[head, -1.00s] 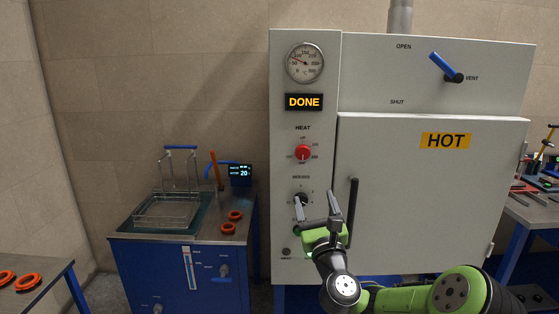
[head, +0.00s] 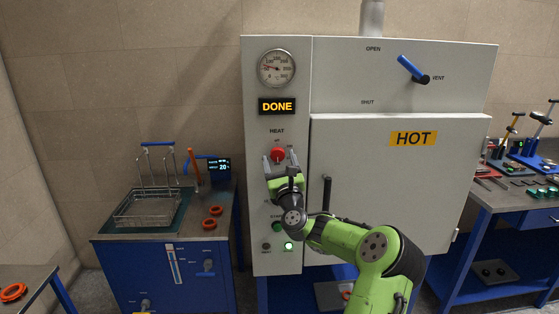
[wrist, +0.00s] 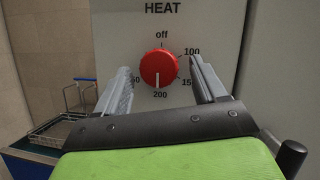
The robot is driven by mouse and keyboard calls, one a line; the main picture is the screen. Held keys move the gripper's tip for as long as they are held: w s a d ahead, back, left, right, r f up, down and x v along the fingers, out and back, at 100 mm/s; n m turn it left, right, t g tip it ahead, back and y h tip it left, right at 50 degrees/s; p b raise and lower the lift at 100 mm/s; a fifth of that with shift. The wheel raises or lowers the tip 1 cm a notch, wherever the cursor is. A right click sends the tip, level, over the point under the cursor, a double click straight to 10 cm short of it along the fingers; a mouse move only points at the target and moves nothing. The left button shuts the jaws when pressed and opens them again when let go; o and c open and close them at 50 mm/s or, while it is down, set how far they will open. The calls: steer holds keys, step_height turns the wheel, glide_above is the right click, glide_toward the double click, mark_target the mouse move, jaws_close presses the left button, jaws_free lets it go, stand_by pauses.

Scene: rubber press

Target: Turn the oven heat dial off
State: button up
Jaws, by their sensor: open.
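The red heat dial (head: 278,154) is on the oven's left control panel under the word HEAT. In the wrist view the dial (wrist: 158,68) shows whole, with its white mark pointing down at 200; "off" is printed above it. My gripper (head: 279,160) is in front of the dial. In the wrist view my open gripper (wrist: 160,82) has one finger on each side of the dial, with a gap between each finger and the dial. Whether the fingertips reach the dial's depth is hard to tell.
The oven door (head: 390,190) is shut and bears a HOT sign (head: 413,138). The panel display (head: 277,106) reads DONE. The blue vent lever (head: 411,68) is at upper right. A blue bath unit (head: 165,270) with a wire basket (head: 147,207) stands at left.

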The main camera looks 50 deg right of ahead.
steer(key=shift+c, duration=0.3)
steer(key=c, duration=1)
steer(key=shift+n, duration=0.4)
